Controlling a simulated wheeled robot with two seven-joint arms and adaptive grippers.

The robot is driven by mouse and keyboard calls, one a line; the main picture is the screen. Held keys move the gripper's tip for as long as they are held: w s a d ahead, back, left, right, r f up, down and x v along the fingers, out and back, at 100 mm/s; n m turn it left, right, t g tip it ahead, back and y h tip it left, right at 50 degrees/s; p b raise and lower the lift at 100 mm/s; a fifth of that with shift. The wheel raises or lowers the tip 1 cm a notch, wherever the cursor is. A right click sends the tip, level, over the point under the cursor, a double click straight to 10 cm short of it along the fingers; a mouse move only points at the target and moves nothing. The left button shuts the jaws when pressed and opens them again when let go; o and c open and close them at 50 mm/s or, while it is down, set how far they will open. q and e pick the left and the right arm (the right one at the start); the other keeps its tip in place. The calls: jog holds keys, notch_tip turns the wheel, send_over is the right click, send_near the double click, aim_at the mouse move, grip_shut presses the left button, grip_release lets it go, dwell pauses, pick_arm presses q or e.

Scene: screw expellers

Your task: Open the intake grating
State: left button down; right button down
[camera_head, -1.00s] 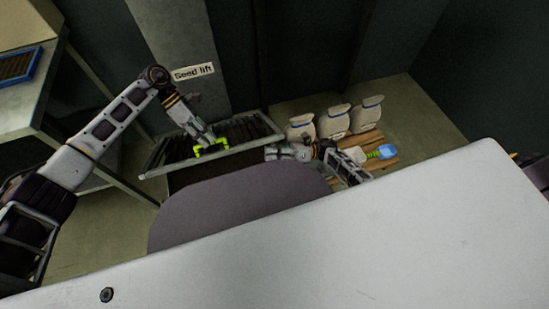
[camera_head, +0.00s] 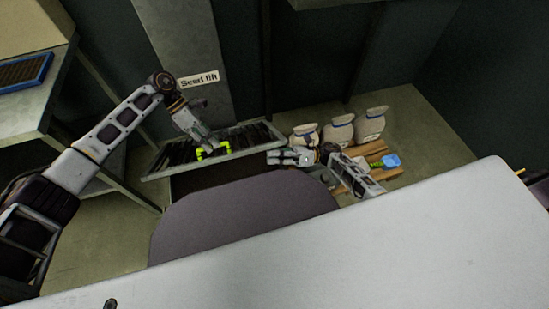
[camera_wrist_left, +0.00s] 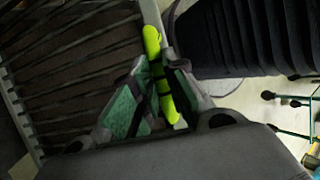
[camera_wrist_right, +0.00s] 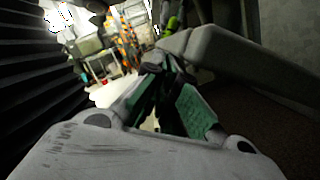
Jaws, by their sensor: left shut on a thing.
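The intake grating (camera_head: 178,155), a pale frame with dark bars, lies below the "Seed lift" label. It also shows in the left wrist view (camera_wrist_left: 70,75). A bright yellow-green handle (camera_head: 229,147) stands on its front edge. My left gripper (camera_head: 207,151) is shut on this handle, which passes between its fingertips in the left wrist view (camera_wrist_left: 157,75). I cannot tell whether the grating is raised. My right gripper (camera_head: 283,157) is just right of the grating, holding nothing visible; its fingertips look together in the right wrist view (camera_wrist_right: 168,68).
Several pale sacks (camera_head: 340,132) stand behind a wooden pallet (camera_head: 352,185) on the right. A scoop with a blue end (camera_head: 391,160) lies there. A metal table (camera_head: 25,115) with a blue-rimmed tray (camera_head: 25,75) is on the left. The column (camera_head: 185,40) rises behind the grating.

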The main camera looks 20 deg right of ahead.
pick_arm(q)
jog(key=c, duration=1.5)
grip_release()
jog(key=shift+a+f, duration=0.15)
jog(key=shift+f, duration=0.6)
jog(key=shift+o, duration=0.2)
jog(key=shift+r, duration=0.2)
jog(key=shift+r, duration=0.15)
jog(key=shift+w+r, duration=0.1)
jog(key=v, duration=1.1)
jog(key=shift+r, duration=0.2)
jog(key=shift+w, duration=0.1)
